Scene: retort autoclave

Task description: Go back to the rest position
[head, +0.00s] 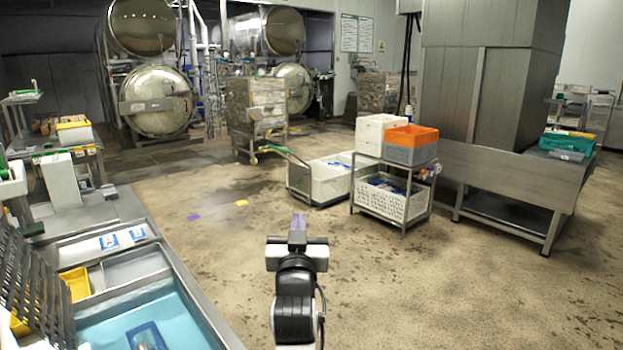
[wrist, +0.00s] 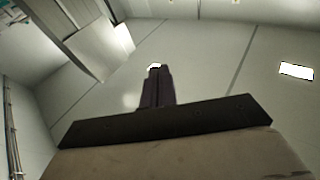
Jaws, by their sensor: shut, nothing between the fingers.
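My gripper (head: 298,222) shows in the lower middle of the head view, at the end of my black and white arm. Its fingers are together, with nothing between them. It is over the open wet floor, apart from the bench at the left and the carts at the right. In the wrist view the dark fingers (wrist: 157,88) are closed against a background of pale walls and ceiling, with a bright lamp (wrist: 296,70) at the right.
A steel bench (head: 205,310) with a blue tray (head: 180,318) stands at the lower left. A cart with an orange crate (head: 412,136) and a white basket (head: 395,203) stands right of centre. Round autoclaves (head: 155,100) stand at the back. Floor around the gripper is clear.

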